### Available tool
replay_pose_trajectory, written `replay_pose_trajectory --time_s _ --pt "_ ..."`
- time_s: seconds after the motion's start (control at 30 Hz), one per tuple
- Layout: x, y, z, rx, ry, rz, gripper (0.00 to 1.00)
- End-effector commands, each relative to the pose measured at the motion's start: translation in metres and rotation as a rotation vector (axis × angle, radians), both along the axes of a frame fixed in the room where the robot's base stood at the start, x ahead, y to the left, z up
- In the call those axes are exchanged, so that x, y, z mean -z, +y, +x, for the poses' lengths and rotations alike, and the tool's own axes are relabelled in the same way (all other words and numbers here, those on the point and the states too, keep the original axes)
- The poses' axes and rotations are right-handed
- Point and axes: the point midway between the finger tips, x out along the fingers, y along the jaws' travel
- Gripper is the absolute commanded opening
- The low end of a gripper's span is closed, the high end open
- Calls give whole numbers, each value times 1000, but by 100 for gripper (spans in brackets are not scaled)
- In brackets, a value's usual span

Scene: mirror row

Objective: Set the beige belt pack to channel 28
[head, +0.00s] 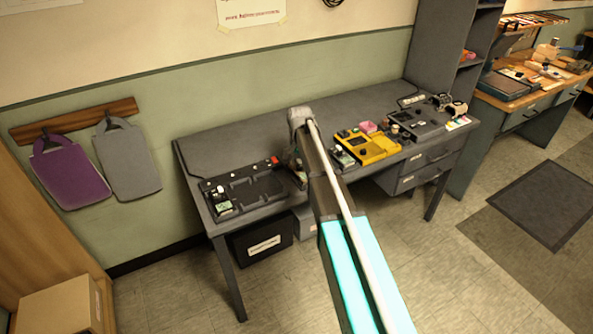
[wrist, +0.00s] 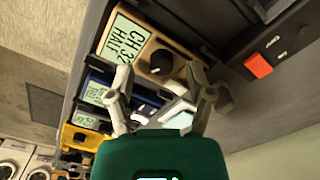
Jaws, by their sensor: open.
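The beige belt pack (wrist: 150,40) shows in the wrist view, top centre, with its display (wrist: 127,40) reading "CH 32" and "HALF". Its black knob (wrist: 161,62) sits beside the display. My gripper (wrist: 160,85) is open and empty, its two fingertips pointing towards the pack, with the knob showing between and just beyond them. I cannot tell whether a finger touches the pack. In the head view my arm covers the middle of the bench, and I cannot make out the beige pack there.
A blue pack (wrist: 94,92) with its own display lies beside the beige one, with a yellow unit (wrist: 80,137) beyond. A red button (wrist: 258,64) is on the dark panel at right. The grey bench (head: 235,138) has a clear back strip; a yellow unit (head: 375,147) stands right of my arm.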

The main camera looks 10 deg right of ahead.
Motion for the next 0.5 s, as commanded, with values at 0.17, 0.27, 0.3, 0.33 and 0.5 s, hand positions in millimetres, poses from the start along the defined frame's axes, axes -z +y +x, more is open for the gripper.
replay_pose_trajectory --time_s 0.17,0.27,0.3,0.33,0.5 --pt "10 0 0 0 0 0 68" --pt "11 0 0 0 0 0 68" --pt "11 0 0 0 0 0 68" --pt "11 0 0 0 0 0 68" --pt "11 0 0 0 0 0 68"
